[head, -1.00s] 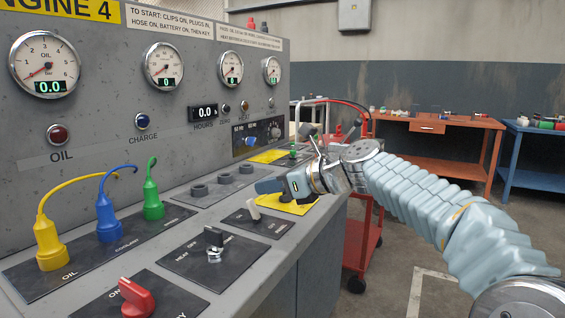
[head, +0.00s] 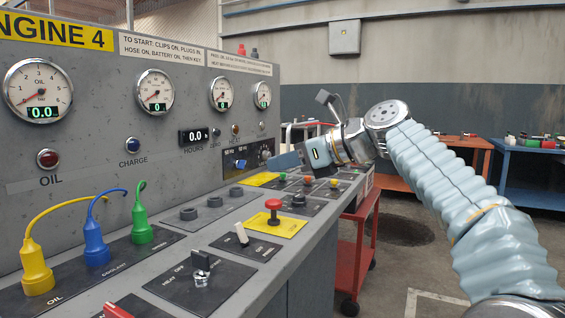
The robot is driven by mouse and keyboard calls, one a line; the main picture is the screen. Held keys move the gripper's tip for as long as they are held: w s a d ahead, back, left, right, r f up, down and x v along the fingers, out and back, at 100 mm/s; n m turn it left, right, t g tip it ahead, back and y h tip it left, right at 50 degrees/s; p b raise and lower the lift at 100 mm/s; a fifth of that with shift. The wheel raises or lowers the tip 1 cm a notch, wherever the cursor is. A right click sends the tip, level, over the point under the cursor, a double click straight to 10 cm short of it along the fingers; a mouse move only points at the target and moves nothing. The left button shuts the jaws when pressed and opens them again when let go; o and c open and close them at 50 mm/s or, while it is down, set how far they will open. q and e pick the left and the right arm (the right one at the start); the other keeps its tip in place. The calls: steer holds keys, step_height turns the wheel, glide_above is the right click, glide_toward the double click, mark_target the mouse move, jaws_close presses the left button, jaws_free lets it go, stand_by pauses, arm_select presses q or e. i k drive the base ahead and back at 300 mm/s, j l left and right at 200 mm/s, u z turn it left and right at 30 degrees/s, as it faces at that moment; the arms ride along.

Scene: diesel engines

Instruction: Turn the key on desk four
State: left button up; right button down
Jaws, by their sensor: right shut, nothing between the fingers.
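The grey desk under the yellow "ENGINE 4" sign (head: 55,31) fills the left side. The key switch (head: 201,262), silver with a dark grip, stands upright on a black plate marked HEAT and OFF, near the desk's front edge. My right gripper (head: 276,164) is shut and empty. It hangs above the far part of the desk, pointing left, well beyond the key and apart from it. My left gripper is not in view.
Yellow, blue and green plugs (head: 141,225) stand at the left. A white toggle (head: 241,233) and a red mushroom button (head: 273,208) stand between key and gripper. A red lever (head: 117,310) shows at the bottom edge. A red cart (head: 358,250) stands beyond the desk.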

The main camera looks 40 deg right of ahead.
mark_target(200, 260)
steer(key=k+l, duration=0.3)
steer(key=k, duration=0.15)
steer(key=k+l, duration=0.3)
steer(key=k, duration=0.15)
